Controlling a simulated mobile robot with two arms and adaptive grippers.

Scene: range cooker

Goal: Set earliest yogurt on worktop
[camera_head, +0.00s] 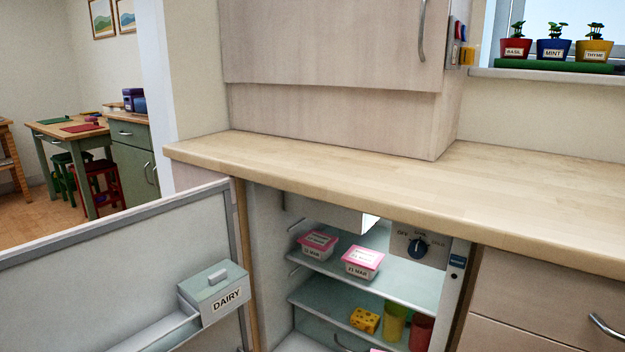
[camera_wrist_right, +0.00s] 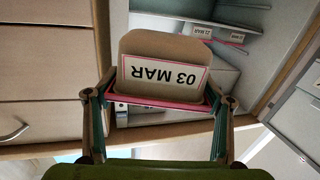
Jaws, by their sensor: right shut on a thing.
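My right gripper (camera_wrist_right: 158,98) is shut on a yogurt tub (camera_wrist_right: 130,48) with a white label reading "03 MAR", which appears upside down in the right wrist view. The tub's pink lid edge lies between the fingers. Two more pink-lidded yogurts stand on the fridge's upper shelf in the head view: one on the left (camera_head: 318,246), its label seeming to read "11 MAR", and one (camera_head: 361,262) labelled "21 MAR". The wooden worktop (camera_head: 400,190) runs above the open fridge. A pink sliver shows at the head view's bottom edge; I cannot tell what it is. My left gripper is out of view.
The open fridge door (camera_head: 130,275) carries a dairy box (camera_head: 215,295). Cheese (camera_head: 365,320), a yellow cup (camera_head: 394,321) and a red cup (camera_head: 421,333) stand on the lower shelf. The worktop is bare under the upper cabinet (camera_head: 330,45). Herb pots (camera_head: 555,48) stand on the sill.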

